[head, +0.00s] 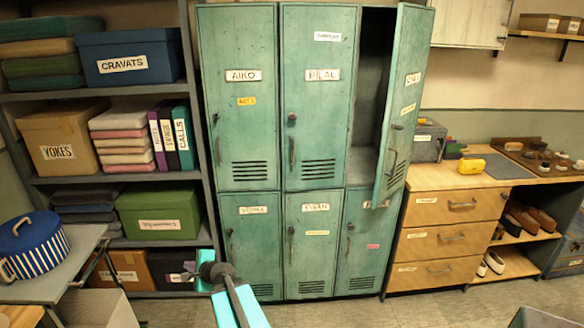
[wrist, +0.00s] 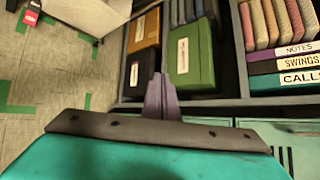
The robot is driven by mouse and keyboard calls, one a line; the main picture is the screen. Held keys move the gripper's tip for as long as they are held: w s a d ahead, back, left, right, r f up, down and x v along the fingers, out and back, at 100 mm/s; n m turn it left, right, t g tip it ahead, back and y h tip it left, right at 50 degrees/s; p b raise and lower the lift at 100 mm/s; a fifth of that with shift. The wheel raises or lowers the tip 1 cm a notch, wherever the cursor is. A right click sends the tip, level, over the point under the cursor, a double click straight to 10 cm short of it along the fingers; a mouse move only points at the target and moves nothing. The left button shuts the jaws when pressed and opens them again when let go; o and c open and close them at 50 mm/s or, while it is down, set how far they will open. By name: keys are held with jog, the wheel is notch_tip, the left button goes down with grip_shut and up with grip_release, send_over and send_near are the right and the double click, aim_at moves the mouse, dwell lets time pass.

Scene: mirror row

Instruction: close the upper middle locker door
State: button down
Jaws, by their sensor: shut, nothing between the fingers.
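The upper middle locker door (head: 320,110), labelled BILAL, is green with vents low down and a handle near its left edge. It looks flush with the locker front, or nearly so; a small gap cannot be ruled out. The upper right door (head: 403,105) stands wide open, swung out towards the right, with a dark compartment (head: 370,90) behind it. My gripper (wrist: 160,85) is shut and empty in the wrist view, pointing towards the shelf boxes. In the head view my arm's end is low, in front of the lower left locker, apart from the upper doors.
A shelf unit (head: 108,95) with boxes stands left of the lockers. A side table with a striped blue pot (head: 35,248) is at the far left. A wooden drawer unit (head: 440,228) stands right of the lockers. Floor (head: 350,314) before the lockers is clear.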

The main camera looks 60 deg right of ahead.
aim_at(293, 150)
jog(key=s+d+r+m+h, duration=0.45)
jog(key=d+r, duration=0.35)
jog(key=d, duration=0.2)
jog(key=s+d+r+m+h, duration=0.3)
jog(key=d+r+m, duration=0.3)
jog(key=d+r, duration=0.35)
jog(key=s+d+r+m+g+h+p, duration=0.1)
jog(key=s+d+r+m+g+h, duration=0.2)
jog(key=s+d+r+m+h, duration=0.3)
jog(key=s+d+r+m, duration=0.5)
jog(key=s+d, duration=0.3)
jog(key=shift+d+r+g+p, duration=0.15)
jog(key=shift+r+g+p, duration=0.15)
jog(key=shift+r, duration=0.05)
jog(key=shift+d+m, duration=0.1)
jog(key=shift+m, duration=0.15)
jog(key=shift+x, duration=6.9)
jog(key=shift+w, duration=0.1)
jog(key=shift+w, duration=0.1)
